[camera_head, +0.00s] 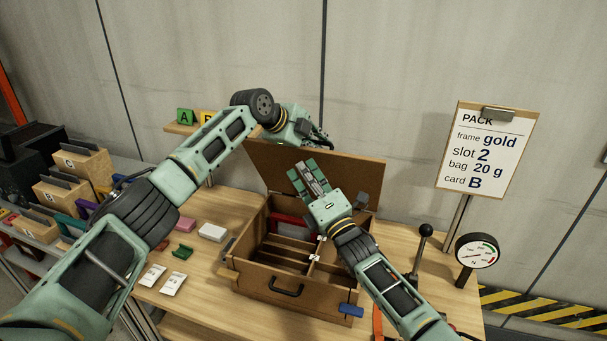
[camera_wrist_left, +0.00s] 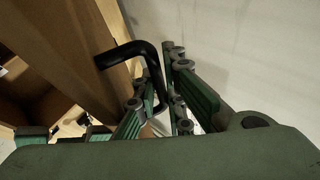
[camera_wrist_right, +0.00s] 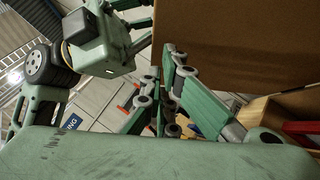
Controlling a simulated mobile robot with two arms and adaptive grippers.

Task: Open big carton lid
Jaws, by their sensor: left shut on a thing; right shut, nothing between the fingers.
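The big brown carton (camera_head: 253,275) stands on the wooden table with its lid (camera_head: 350,178) raised, nearly upright at the back. Dividers and a red item (camera_head: 290,222) show inside. My left gripper (camera_head: 318,138) is at the lid's top edge, partly hidden behind its own wrist. In the left wrist view its fingers (camera_wrist_left: 160,108) are shut on the black lid handle (camera_wrist_left: 130,52). My right gripper (camera_head: 308,178) is shut and empty, above the carton in front of the lid. In the right wrist view the lid (camera_wrist_right: 235,45) fills the upper right beside its fingers (camera_wrist_right: 165,90).
A dark lever (camera_head: 424,232) and a dial gauge (camera_head: 477,252) stand right of the carton. A sign board (camera_head: 488,150) stands behind them. White packets (camera_head: 173,284), a white block (camera_head: 212,232) and card holders (camera_head: 85,162) lie to the left. A grey wall is close behind.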

